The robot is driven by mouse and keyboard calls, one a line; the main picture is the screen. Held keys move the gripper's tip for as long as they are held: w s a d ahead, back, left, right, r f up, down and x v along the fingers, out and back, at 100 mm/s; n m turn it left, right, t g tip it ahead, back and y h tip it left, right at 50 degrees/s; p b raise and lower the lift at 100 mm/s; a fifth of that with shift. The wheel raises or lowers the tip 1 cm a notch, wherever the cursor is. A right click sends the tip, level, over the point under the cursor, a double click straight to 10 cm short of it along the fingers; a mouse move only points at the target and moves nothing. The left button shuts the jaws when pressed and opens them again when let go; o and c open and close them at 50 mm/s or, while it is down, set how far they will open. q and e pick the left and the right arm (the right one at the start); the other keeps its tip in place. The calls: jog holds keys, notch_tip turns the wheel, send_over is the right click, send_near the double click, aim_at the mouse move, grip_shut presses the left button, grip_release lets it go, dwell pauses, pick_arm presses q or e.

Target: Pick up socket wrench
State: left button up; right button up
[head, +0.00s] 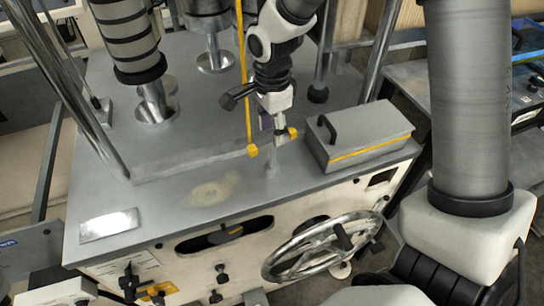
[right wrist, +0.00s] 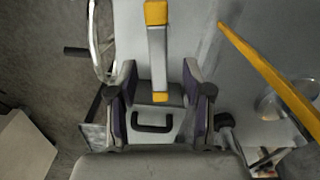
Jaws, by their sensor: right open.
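The socket wrench (head: 266,144) looks like a T-shaped tool at the front of the grey machine top, with a grey crossbar and yellow ends. Its shaft below the bar shows only in part. My right gripper (head: 275,124) is just above the bar, pointing down, and hides part of it. In the right wrist view the bar (right wrist: 157,55) runs lengthwise, and its lower yellow end lies between the open fingers of the right gripper (right wrist: 159,103). A gap shows on each side; contact is not visible. My left gripper is not in view.
A grey box (head: 365,140) with a black handle stands right of the wrench. A thin yellow bar (head: 243,75) runs close by on the left. A handwheel (head: 325,246) is on the machine front. Rollers (head: 128,38) stand behind left.

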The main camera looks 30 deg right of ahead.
aim_at(272, 156)
jog(key=f, duration=0.1)
jog(key=f+p, duration=0.1)
jog(key=f, duration=0.2)
jog(key=shift+s+d+p, duration=0.2)
jog(key=shift+d+p, duration=0.05)
jog(key=shift+p, duration=0.05)
jog(key=shift+f, duration=0.35)
jog(key=shift+w+f, duration=0.15)
jog(key=shift+w, duration=0.05)
jog(key=shift+s, duration=0.1)
grip_shut()
